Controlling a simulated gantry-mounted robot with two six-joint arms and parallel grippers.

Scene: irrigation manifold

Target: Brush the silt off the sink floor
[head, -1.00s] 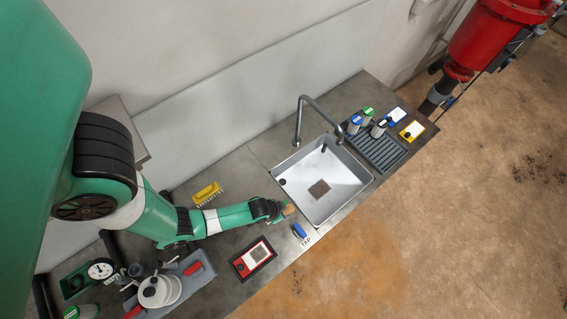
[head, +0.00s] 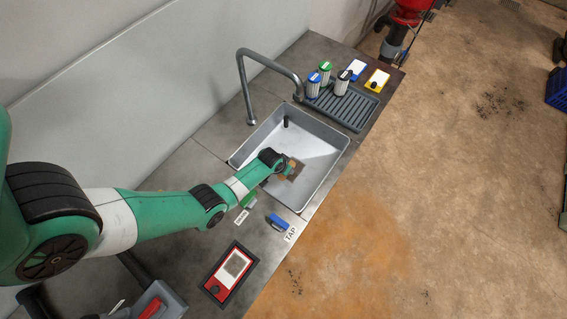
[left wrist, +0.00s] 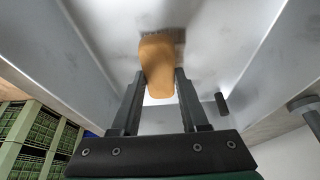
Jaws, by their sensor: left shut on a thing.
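The grey sink (head: 318,137) is set into the bench, and a dark brown silt patch (head: 296,175) shows on its floor, partly hidden by my left gripper. My left gripper (head: 284,165) is over the sink basin, shut on a tan-handled brush (left wrist: 157,68). In the left wrist view the handle lies between the two fingers (left wrist: 157,95), with dark bristles at its far end, close to the sink floor. I cannot tell whether the bristles touch the floor. My right gripper is not in view.
A curved tap (head: 268,62) rises behind the sink. A ribbed drainer (head: 345,108) with several canisters is on the far side. A blue lever (head: 278,222) by a TAP label and a red-framed tray (head: 230,270) lie on the near bench. The sink walls surround the gripper.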

